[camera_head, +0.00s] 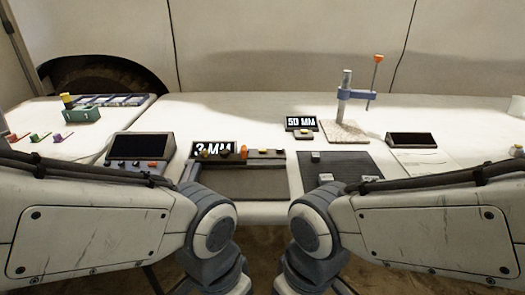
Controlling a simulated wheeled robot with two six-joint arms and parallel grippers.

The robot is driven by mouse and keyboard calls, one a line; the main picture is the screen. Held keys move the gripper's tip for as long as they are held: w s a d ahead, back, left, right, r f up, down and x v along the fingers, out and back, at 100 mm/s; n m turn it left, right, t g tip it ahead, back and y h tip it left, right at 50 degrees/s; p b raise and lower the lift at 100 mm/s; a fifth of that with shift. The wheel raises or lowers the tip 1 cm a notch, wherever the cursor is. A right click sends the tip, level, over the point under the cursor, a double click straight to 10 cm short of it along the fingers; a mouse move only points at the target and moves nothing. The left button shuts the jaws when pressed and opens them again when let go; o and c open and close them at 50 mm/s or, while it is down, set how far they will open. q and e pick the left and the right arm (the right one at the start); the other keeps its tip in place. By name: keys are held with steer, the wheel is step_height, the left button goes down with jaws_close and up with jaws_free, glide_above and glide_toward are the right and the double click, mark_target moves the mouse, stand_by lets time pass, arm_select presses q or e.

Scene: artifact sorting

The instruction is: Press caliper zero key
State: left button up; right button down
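A dark caliper-like bar (270,158) lies on the table at centre, with a display reading "3 MM" (213,148) at its left end. Small knobs or keys sit along the bar, among them an orange one (243,152) and a yellow one (264,151). I cannot tell which of them is the zero key. My arm links reach in from the left and right and bend down at the bottom centre, in front of the bar and apart from it. Both grippers are outside the picture.
A "50 MM" display (300,123) and a stand with an orange-tipped lever (347,100) are behind to the right. A dark mat (340,168) with small blocks lies right of the bar. A control box (141,148) is at left, a dark screen (411,140) at right.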

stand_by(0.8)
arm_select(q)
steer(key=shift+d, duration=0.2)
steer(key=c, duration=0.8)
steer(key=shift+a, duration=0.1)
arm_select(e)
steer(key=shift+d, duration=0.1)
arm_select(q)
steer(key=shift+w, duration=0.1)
